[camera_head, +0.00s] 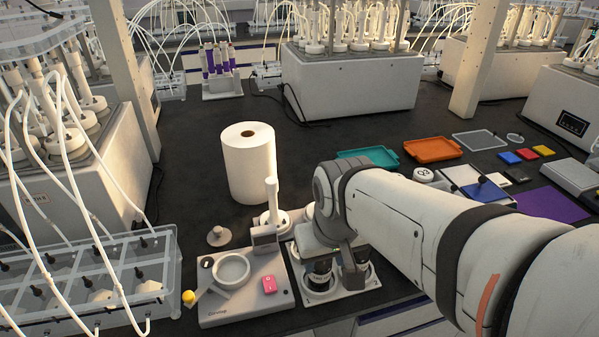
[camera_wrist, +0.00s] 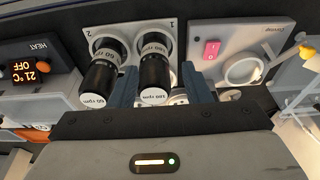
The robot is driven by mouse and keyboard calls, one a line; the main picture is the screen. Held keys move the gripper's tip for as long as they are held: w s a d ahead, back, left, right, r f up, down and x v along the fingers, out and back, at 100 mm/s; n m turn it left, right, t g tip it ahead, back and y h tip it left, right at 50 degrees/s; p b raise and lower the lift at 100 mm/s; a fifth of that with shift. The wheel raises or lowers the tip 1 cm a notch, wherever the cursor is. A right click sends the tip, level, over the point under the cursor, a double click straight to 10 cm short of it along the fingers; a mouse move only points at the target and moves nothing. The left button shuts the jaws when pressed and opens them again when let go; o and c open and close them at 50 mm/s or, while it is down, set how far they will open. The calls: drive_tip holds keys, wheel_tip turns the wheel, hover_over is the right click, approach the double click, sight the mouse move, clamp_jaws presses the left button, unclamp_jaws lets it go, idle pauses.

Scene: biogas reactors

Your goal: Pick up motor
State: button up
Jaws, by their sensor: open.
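Two black cylindrical motors with white bands stand side by side on a pale plate marked 1 and 2 (camera_wrist: 131,33). In the wrist view the right motor (camera_wrist: 155,76), on the side marked 1, reads 180 rpm. The left motor (camera_wrist: 102,76), on the side marked 2, reads 60 rpm. My gripper (camera_wrist: 160,92) is open, with one blue-grey finger on each side of the 180 rpm motor. The left finger lies between the two motors. Contact cannot be told. In the head view my gripper (camera_head: 336,258) is over the plate (camera_head: 345,296) and partly hides the motors (camera_head: 319,271).
A grey device with a pink switch (camera_head: 269,285) and a round ring stands left of the plate. A paper towel roll (camera_head: 248,163) stands behind. A heater display (camera_wrist: 38,67) is at left in the wrist view. Orange (camera_head: 432,149) and teal trays lie at back right.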

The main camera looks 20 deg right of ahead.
drive_tip(key=o, duration=0.5)
drive_tip(key=shift+n+g, duration=0.6)
drive_tip(key=w+d+p, duration=0.1)
drive_tip(key=w, duration=0.1)
drive_tip(key=w+d+r+p, duration=0.1)
drive_tip(key=w+d+p, duration=0.1)
drive_tip(key=w+d+r+p, duration=0.1)
drive_tip(key=w, duration=0.1)
drive_tip(key=shift+w+d+r+p, duration=0.15)
drive_tip(key=shift+w+d+p, duration=0.05)
drive_tip(key=shift+w+p, duration=0.2)
drive_tip(key=shift+o, duration=0.2)
drive_tip(key=shift+n+g, duration=0.7)
drive_tip(key=w+d+p, duration=0.1)
drive_tip(key=w, duration=0.1)
drive_tip(key=w+d+f+p, duration=0.1)
drive_tip(key=w+d, duration=0.1)
drive_tip(key=w+d+f+p, duration=0.1)
drive_tip(key=w+d+p, duration=0.1)
drive_tip(key=w, duration=0.1)
drive_tip(key=shift+d, duration=0.1)
drive_tip(key=shift+w+d+f, duration=0.2)
drive_tip(key=shift+w+f, duration=0.05)
drive_tip(key=shift+f, duration=0.25)
drive_tip(key=shift+w+d+f+p, duration=0.15)
drive_tip(key=shift+f+p, duration=0.2)
drive_tip(key=shift+f, duration=1.5)
drive_tip(key=shift+w+a+f+p, duration=0.1)
drive_tip(key=shift+f+p, duration=0.25)
drive_tip(key=shift+f, duration=1.45)
